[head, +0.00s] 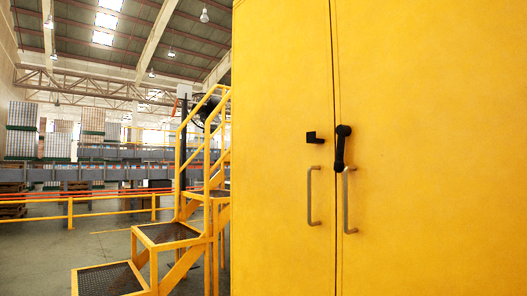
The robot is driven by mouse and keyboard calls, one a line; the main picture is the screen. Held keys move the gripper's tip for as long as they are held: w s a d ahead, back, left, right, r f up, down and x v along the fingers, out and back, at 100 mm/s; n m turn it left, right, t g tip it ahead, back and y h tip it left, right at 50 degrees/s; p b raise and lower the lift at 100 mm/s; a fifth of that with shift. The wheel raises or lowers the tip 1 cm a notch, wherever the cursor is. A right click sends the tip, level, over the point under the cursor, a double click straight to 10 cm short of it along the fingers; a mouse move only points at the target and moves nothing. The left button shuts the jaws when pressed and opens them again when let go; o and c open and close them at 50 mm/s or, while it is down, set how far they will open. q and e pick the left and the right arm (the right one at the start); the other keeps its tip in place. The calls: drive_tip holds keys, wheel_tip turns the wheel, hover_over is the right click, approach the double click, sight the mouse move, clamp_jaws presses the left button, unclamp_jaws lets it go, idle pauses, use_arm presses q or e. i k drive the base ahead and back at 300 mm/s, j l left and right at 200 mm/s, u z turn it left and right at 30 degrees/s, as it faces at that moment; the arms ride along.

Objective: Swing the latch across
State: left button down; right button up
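A yellow cabinet with two doors fills the right of the head view. A black latch lever (340,148) is mounted on the right door (430,150) beside the seam. It hangs nearly straight down from its rounded top. A small black catch (315,137) sits on the left door (280,90), left of the seam and apart from the lever. Two metal bar handles are below: the left one (310,197) and the right one (346,202), whose top is near the lever's lower end. Neither gripper shows in this view.
Yellow steps with railings (180,235) stand left of the cabinet. A yellow barrier rail (110,198), stacked pallets (22,130) and a long conveyor (100,172) are further back. Some open floor (40,255) shows at lower left.

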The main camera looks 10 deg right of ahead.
sight(343, 131)
drive_tip(key=i+j+u, duration=0.3)
drive_tip(key=i, duration=0.5)
drive_tip(key=i+u, duration=0.3)
drive_tip(key=i, duration=0.45)
drive_tip(key=i+j+z, duration=0.1)
drive_tip(key=i+z, duration=0.3)
drive_tip(key=i+j+z, duration=0.25)
drive_tip(key=i+z, duration=0.2)
drive_tip(key=k, duration=0.05)
